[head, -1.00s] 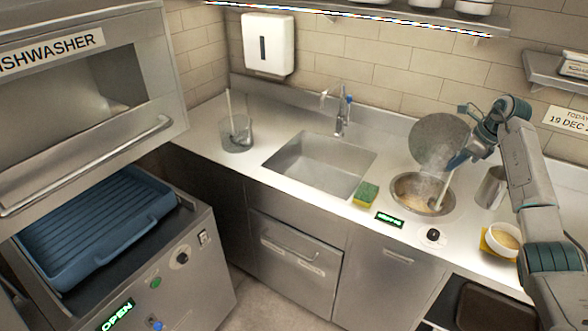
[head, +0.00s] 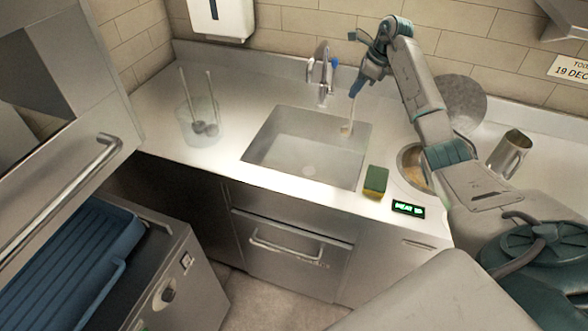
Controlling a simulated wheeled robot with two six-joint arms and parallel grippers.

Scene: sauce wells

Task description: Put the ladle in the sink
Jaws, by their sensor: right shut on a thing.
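The sink (head: 275,165) is a square steel basin set in the middle of the counter. My right gripper (head: 357,88) is shut on the ladle (head: 351,112) by its upper handle. The ladle hangs upright, its tan, sauce-coloured bowl (head: 346,129) at the lower end. The bowl shows over the right back corner of the basin; I cannot tell its exact height. My left gripper is not in view.
A clear container (head: 203,128) with ladles stands left of the sink. The faucet (head: 324,75) rises behind it. A green and yellow sponge (head: 375,182) lies to the right, near the sauce well (head: 413,165), lid (head: 462,100) and steel cup (head: 510,153).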

